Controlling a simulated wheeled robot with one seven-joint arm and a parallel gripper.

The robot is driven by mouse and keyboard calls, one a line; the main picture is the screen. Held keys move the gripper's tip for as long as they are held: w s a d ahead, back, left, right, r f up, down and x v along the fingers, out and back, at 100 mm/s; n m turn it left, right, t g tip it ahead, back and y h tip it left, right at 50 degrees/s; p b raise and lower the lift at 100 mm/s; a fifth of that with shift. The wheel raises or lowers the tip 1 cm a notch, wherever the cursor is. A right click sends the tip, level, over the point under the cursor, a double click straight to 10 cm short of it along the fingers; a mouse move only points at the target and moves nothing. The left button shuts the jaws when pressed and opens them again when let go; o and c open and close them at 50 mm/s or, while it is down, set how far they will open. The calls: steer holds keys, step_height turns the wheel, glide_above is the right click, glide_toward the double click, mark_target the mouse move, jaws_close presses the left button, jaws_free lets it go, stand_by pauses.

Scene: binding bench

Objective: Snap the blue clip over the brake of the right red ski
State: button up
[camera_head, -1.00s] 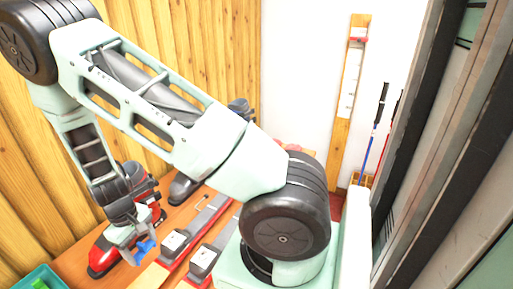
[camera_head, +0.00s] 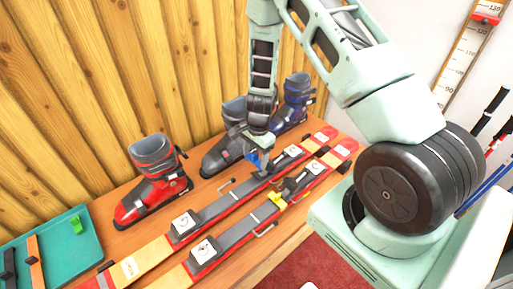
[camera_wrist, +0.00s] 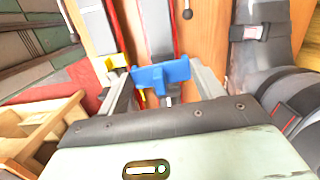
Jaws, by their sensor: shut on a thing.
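My gripper (camera_head: 258,150) is shut on the blue clip (camera_head: 259,160), which hangs below the fingers. In the wrist view the blue clip (camera_wrist: 162,74) spans the fingertips. In the head view it is over or just beside the far red ski (camera_head: 225,205), near the middle of its binding. I cannot tell whether it touches the ski. The near red ski (camera_head: 235,235) lies parallel and carries a yellow clip (camera_head: 277,199). Bent wire brake arms show beside the far ski (camera_head: 227,185) and the near ski (camera_head: 266,230). The brake under the blue clip is hidden.
A red boot (camera_head: 153,188), a grey boot (camera_head: 222,155) and a blue boot (camera_head: 297,100) stand along the wooden wall. A teal tray (camera_head: 85,250) at left holds a green clip (camera_head: 77,225) and dark and orange strips. The yellow clip is close beside my gripper.

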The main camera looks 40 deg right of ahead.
mark_target(255, 175)
steer(key=shift+d+m, duration=0.15)
steer(key=shift+m, duration=0.25)
steer(key=shift+f+b, duration=2.85)
steer(key=shift+f, duration=0.6)
steer(key=shift+o, duration=1.2)
steer(key=c, duration=0.3)
steer(key=shift+c, duration=0.2)
steer(key=shift+f+b, duration=1.55)
steer(key=shift+f, duration=0.45)
